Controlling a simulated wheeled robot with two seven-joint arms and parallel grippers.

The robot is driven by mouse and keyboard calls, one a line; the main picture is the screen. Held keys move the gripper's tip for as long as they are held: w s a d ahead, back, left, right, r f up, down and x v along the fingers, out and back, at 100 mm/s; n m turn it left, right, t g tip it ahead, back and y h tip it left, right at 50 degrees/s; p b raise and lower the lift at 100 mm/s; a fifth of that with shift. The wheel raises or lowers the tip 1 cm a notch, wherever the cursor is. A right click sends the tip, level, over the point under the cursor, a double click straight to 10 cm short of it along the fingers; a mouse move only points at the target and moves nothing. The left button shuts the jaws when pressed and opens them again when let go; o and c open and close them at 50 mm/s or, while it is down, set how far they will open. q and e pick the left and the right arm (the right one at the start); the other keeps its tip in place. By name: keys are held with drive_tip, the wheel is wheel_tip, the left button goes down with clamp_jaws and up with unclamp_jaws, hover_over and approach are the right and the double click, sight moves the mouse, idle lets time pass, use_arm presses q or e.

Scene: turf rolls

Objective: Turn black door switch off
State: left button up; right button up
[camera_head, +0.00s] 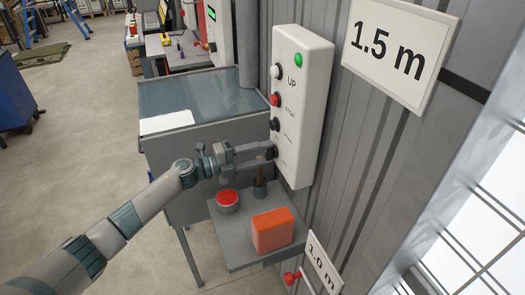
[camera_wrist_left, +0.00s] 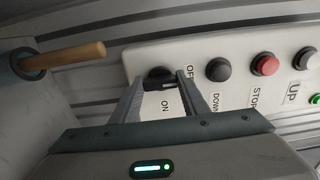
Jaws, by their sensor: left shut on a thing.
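The black door switch (camera_wrist_left: 158,74) is a round dark knob at the end of the white control box (camera_wrist_left: 240,90), with ON and OFF labels beside it. In the head view the control box (camera_head: 311,90) is mounted on the corrugated wall, with the switch at its lower end, mostly hidden by my fingers. My left gripper (camera_head: 270,152) reaches it from the left. In the left wrist view my left gripper (camera_wrist_left: 160,84) has one finger on each side of the knob and is closed on it. The knob's exact setting is hard to tell. My right gripper is not in view.
Other buttons sit above: black DOWN (camera_wrist_left: 218,69), red STOP (camera_wrist_left: 265,65) and white UP (camera_wrist_left: 306,58); a green light (camera_head: 298,60) tops the box. Below my gripper, a small shelf (camera_head: 232,247) holds a red-topped can (camera_head: 227,199) and an orange block (camera_head: 272,230).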

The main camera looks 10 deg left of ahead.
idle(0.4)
use_arm(q)
drive_tip(key=o, duration=1.1)
drive_tip(key=shift+a, duration=0.1)
drive_tip(key=shift+c, duration=0.2)
drive_tip(key=b+v, duration=0.7)
drive_tip(key=v, duration=1)
drive_tip(key=shift+s+f, duration=0.1)
